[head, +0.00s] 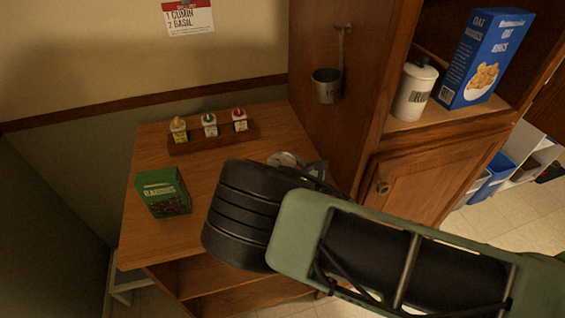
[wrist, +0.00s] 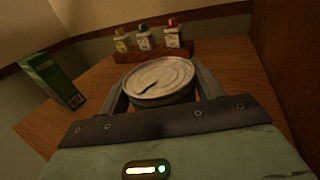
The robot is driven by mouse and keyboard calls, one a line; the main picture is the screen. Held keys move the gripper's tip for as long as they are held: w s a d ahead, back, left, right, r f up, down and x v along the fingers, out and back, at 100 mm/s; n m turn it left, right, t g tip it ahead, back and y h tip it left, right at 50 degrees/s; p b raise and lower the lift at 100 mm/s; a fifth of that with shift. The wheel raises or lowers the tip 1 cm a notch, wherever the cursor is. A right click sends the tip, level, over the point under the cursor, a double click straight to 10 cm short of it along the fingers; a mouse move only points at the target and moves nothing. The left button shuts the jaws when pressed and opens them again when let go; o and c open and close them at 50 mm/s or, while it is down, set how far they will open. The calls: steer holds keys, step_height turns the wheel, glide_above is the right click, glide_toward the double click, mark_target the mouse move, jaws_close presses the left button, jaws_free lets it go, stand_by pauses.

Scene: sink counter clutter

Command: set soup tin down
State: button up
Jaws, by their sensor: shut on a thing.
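The soup tin is a round can with a pale metal lid. In the wrist view the tin (wrist: 160,80) sits between the two fingers of my gripper (wrist: 160,95), which is shut on it. Its lower part is hidden, so I cannot tell whether it touches the wooden counter (wrist: 95,82). In the head view my arm covers most of the gripper and tin; only a bit of metal (head: 287,160) shows past the arm, over the counter's right side.
A green raisins box (head: 164,193) stands at the counter's left. A wooden rack (head: 212,138) with three small bottles stands at the back. A wooden cabinet (head: 335,125) walls off the right. Bare counter lies between box and rack.

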steer(key=shift+f, duration=0.1)
steer(key=o, duration=1.3)
steer(key=shift+r, duration=0.2)
steer(key=b+v, duration=0.2)
steer(key=v, duration=0.3)
steer(key=b+v, duration=0.2)
steer(key=v, duration=0.3)
steer(key=shift+s+d+f, duration=0.2)
steer(key=shift+s+d, duration=0.05)
steer(key=shift+s+d+r, duration=0.2)
steer(key=shift+s+d, duration=0.2)
steer(key=shift+s, duration=0.15)
